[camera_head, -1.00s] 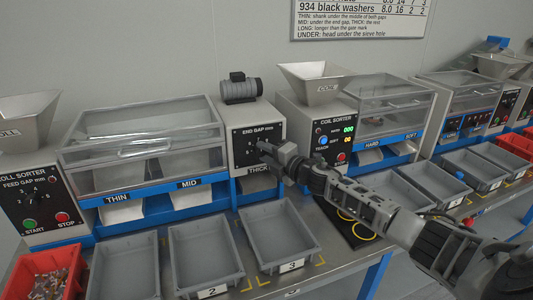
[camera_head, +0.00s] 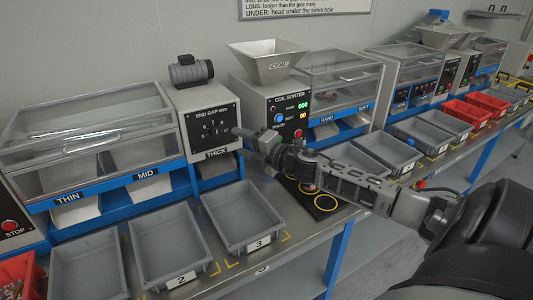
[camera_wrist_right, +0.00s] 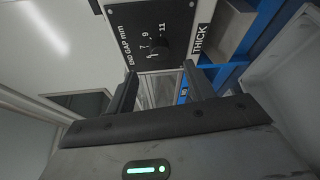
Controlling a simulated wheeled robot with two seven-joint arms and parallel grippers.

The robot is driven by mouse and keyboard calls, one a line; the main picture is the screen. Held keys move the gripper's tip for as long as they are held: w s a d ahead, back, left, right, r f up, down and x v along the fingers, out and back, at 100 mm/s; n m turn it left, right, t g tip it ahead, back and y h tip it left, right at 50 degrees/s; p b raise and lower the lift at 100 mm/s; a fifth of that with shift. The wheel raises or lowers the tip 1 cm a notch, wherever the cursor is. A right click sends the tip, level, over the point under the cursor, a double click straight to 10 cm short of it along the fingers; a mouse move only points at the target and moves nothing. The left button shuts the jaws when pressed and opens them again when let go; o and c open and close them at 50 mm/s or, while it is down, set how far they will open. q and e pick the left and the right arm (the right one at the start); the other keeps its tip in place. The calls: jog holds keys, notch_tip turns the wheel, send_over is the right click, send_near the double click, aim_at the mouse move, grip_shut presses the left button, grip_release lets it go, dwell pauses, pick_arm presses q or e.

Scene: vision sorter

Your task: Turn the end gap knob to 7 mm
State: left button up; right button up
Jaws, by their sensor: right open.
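The end gap panel (camera_head: 211,121) is a black plate with white marks on the grey housing above the THICK label. In the right wrist view, the black end gap knob (camera_wrist_right: 156,48) sits on the panel beside the marks 7, 9 and 11. I cannot tell which mark its pointer faces. My right gripper (camera_head: 238,138) is at the panel's lower right edge in the head view. Its two fingers (camera_wrist_right: 159,84) are spread and empty in the wrist view, with the knob ahead of the gap between them and apart from both. My left gripper is not in view.
A grey motor (camera_head: 190,71) sits on the housing. The coil sorter (camera_head: 289,112) stands right of the panel. Grey bins (camera_head: 246,216) line the table front below. A black mat with yellow rings (camera_head: 322,203) lies under my right arm.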

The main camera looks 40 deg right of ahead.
jog(key=s+d, duration=0.1)
jog(key=s, duration=0.7)
jog(key=shift+r, duration=0.25)
jog(key=shift+w+d, duration=0.1)
jog(key=s+a+f+m+g+h, duration=0.65)
jog(key=s+a+f+m, duration=0.4)
jog(key=f+m, duration=0.35)
jog(key=s+a+f+m+g+y, duration=0.1)
jog(key=s+a+m+g+y, duration=0.45)
jog(key=s+a, duration=0.75)
jog(key=w+a+f+t+y, duration=0.1)
jog(key=w+a+f+t, duration=0.3)
jog(key=w+f+t, duration=0.1)
jog(key=shift+w+a+f, duration=0.2)
jog(key=shift+a+f, duration=0.15)
jog(key=shift+f, duration=0.55)
